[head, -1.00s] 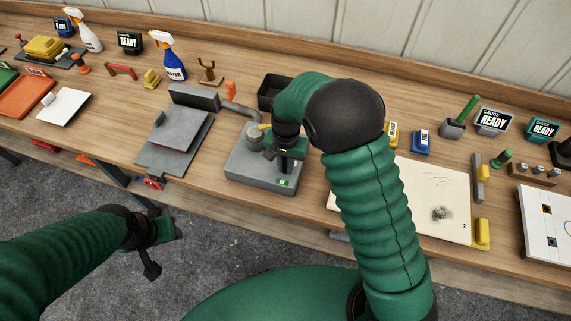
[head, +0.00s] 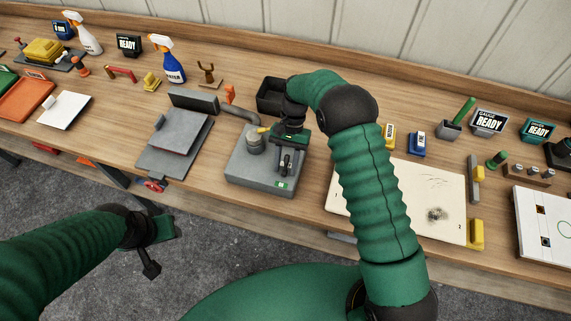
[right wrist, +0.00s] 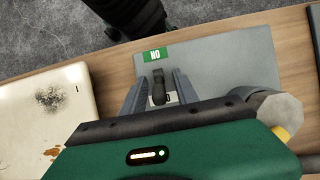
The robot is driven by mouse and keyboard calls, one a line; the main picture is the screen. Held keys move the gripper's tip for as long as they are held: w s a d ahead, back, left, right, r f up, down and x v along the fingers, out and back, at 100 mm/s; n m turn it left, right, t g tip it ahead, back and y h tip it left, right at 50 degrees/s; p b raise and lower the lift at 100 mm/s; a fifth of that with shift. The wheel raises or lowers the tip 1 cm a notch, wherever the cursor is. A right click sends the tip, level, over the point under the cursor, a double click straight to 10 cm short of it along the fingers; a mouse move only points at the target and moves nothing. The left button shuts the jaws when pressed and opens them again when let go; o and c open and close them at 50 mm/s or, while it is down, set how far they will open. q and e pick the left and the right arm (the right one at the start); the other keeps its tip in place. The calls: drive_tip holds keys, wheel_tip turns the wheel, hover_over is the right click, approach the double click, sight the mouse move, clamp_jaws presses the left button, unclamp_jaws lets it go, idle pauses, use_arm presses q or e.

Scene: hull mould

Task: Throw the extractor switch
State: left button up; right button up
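The extractor is a grey box (head: 240,172) with a pipe and a yellow-tipped round fitting on top, near the bench's front edge. Its switch is a small dark lever (right wrist: 159,86), with a green ON label (right wrist: 155,55) beside it, upside down in the right wrist view. The label also shows in the head view (head: 281,184). My right gripper (head: 286,168) is over the box, pointing down. In the right wrist view its fingers (right wrist: 159,92) are apart on either side of the lever, with gaps visible. My left gripper (head: 152,262) hangs in front of the bench, away from everything; its finger opening is unclear.
A stained cream panel (head: 405,195) lies right of the extractor. A grey plate fixture (head: 170,150) stands to its left, and a black bin (head: 270,95) is behind it. Spray bottles, small blocks and READY displays stand further along the bench.

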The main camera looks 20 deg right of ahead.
drive_tip(key=shift+r, duration=0.25)
drive_tip(key=b+v, duration=0.1)
drive_tip(key=v, duration=1.5)
drive_tip(key=shift+w+b, duration=0.2)
drive_tip(key=shift+b, duration=0.15)
drive_tip(key=shift+d+r, duration=0.1)
